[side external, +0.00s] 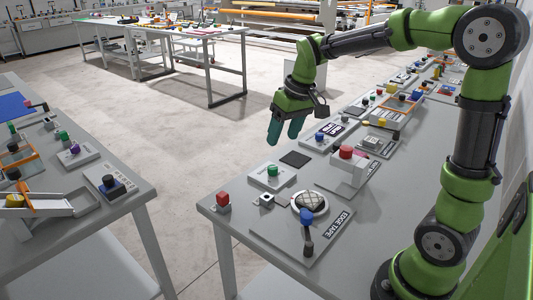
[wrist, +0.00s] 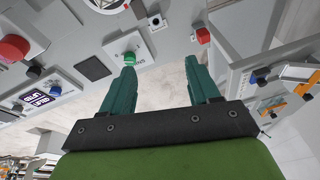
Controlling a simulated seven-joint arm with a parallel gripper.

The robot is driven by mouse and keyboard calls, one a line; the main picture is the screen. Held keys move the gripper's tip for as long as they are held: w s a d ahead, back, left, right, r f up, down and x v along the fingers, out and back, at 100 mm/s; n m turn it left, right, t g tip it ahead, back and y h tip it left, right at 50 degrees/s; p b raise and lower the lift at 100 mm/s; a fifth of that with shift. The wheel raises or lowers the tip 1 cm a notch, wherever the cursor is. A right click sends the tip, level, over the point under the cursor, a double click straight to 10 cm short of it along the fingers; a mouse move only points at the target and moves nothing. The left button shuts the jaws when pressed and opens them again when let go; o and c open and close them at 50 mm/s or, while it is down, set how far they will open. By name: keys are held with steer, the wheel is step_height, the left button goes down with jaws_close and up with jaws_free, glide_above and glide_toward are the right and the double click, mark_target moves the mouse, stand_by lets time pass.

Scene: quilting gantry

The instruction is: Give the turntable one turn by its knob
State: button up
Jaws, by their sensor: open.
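A round turntable with a pale rim and a dark gridded top (side external: 310,202) sits on the grey bench in the side view. A blue knob (side external: 306,216) stands at its near edge, above a dark handle-like part on the EDGE TAPE plate (side external: 290,239); I cannot tell how they are joined. In the wrist view part of a round disc (wrist: 18,28) shows at the upper left, cut by the frame edge. My gripper (side external: 283,140) is open and empty, pointing down, well above and behind the turntable. Its spread teal fingers also show in the wrist view (wrist: 160,68).
A green button box (side external: 272,174), a red cube (side external: 223,201), a black pad (side external: 296,159) and a raised red button (side external: 346,152) surround the turntable. More controls line the bench behind. A second bench (side external: 60,225) stands left, across an open floor gap.

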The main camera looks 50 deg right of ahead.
mark_target(272, 167)
steer(key=w+d+f+n+g, duration=0.3)
steer(key=w+d+f+n, duration=0.1)
steer(key=w+d+n, duration=0.65)
steer(key=shift+m+h, duration=0.35)
steer(key=shift+h, duration=0.05)
steer(key=f, duration=1)
steer(key=a+f, duration=0.1)
steer(key=f, duration=0.5)
steer(key=shift+w, duration=0.3)
steer(key=c, duration=1)
